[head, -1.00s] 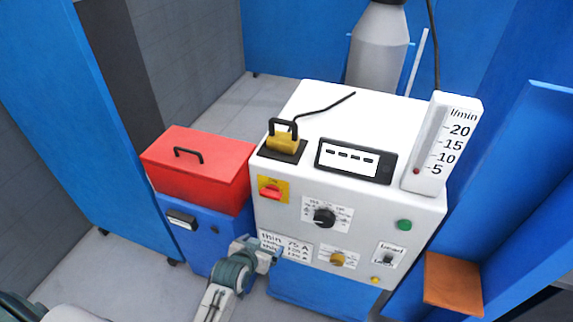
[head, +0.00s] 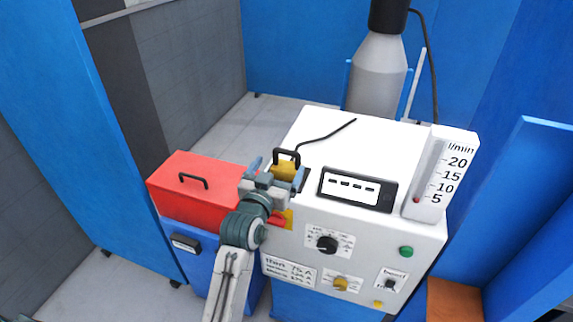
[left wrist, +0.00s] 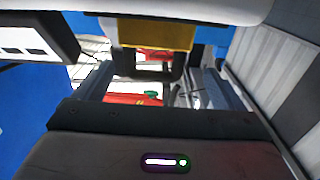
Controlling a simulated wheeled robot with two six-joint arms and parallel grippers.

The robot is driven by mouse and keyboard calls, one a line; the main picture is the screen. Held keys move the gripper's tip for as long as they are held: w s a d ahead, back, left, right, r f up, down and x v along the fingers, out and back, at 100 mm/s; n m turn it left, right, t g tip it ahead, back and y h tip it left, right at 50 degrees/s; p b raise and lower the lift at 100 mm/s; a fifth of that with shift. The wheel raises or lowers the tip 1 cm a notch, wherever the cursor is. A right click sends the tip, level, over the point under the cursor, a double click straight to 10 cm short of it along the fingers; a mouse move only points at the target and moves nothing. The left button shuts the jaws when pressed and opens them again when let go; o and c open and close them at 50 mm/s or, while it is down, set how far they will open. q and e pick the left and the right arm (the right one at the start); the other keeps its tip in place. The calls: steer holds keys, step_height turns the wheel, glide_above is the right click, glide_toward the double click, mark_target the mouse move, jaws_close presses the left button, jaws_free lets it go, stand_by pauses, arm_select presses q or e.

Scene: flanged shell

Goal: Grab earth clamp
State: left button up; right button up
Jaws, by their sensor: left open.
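The earth clamp (head: 284,170) is a yellow block with a black loop handle, on the top left of the white machine (head: 330,135). My left gripper (head: 275,175) is just in front of it, partly covering it, with blue fingers apart. In the left wrist view, the clamp's yellow body (left wrist: 155,35) and black handle lie in line with the gap between the fingers (left wrist: 158,88). The gripper is open and holds nothing; I cannot tell whether a finger touches the clamp. My right gripper is not in view.
A red box (head: 195,187) stands left of the machine, close beside my left arm. A black cable (head: 325,133) lies behind the clamp. A black display (head: 357,189) and a flow gauge (head: 440,172) are to the right. A grey cylinder (head: 377,75) stands behind.

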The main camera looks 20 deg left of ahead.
mark_target(289, 162)
arm_select(q)
steer(key=shift+w, duration=0.85)
steer(key=w+p, duration=0.1)
steer(key=w, duration=0.1)
steer(key=w+d+p, duration=0.1)
steer(key=w, duration=0.1)
steer(key=shift+f, duration=0.1)
steer(key=shift+w+a+f+p, duration=0.1)
steer(key=shift+w+f+p, duration=0.15)
steer(key=shift+w, duration=0.25)
steer(key=shift+s+r, duration=0.1)
steer(key=c, duration=1.3)
steer(key=shift+c, duration=0.9)
steer(key=shift+r, duration=0.15)
